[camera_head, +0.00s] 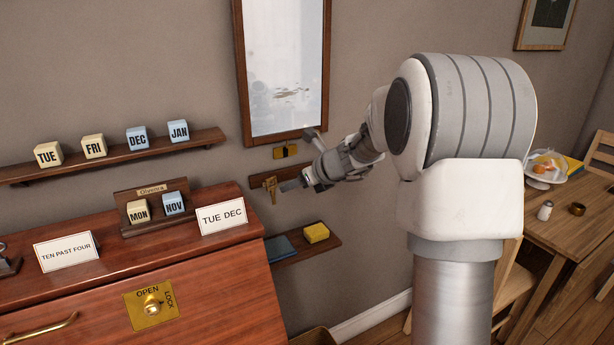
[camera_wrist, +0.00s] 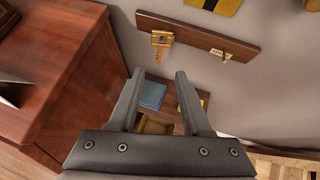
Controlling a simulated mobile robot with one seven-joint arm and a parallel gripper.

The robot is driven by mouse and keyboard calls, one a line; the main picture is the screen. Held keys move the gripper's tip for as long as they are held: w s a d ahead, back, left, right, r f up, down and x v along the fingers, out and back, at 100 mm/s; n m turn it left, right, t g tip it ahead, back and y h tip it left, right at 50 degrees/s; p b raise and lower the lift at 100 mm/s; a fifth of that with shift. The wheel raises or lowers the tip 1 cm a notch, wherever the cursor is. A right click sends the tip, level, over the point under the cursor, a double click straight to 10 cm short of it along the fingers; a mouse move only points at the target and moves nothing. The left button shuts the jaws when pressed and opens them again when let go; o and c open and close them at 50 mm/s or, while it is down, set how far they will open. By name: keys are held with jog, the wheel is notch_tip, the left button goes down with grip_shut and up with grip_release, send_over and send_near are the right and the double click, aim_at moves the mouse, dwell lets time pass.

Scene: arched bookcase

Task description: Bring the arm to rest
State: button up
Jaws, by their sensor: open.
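My arm reaches forward from the right of the head view toward the wall. My gripper (camera_head: 283,187) is in front of the small wooden key rail on the wall. In the wrist view my gripper (camera_wrist: 158,88) has its two fingers spread apart with nothing between them. The key rail (camera_wrist: 200,35) is beyond the fingertips, with a brass key (camera_wrist: 161,40) hanging at its left and a smaller brass piece (camera_wrist: 226,57) at its right. In the head view the brass key (camera_head: 271,187) hangs just left of the fingertips.
A reddish wooden desk (camera_head: 190,275) stands at the left, close beside the gripper. A low wall shelf (camera_head: 325,248) with a yellow block (camera_head: 316,232) and a blue book (camera_head: 281,247) lies below. A mirror (camera_head: 285,65) hangs above. A table (camera_head: 575,225) stands at the right.

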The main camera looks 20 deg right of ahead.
jog(key=s+a+r+n+g+p, duration=0.1)
jog(key=s+a+r+n, duration=0.15)
jog(key=s+n, duration=0.35)
jog(key=s+a+r+n+g+p, duration=0.1)
jog(key=s+a+r+n, duration=0.1)
jog(key=s+r+n, duration=0.45)
jog(key=s+a+r+n+g+p, duration=0.15)
jog(key=s+n, duration=0.25)
jog(key=s, duration=0.5)
jog(key=s+d+n+h+p, duration=0.2)
jog(key=s+n+h, duration=0.2)
jog(key=s+n, duration=1)
jog(key=shift+s+f+h, duration=0.25)
jog(key=shift+s+h, duration=0.05)
jog(key=shift+s, duration=0.95)
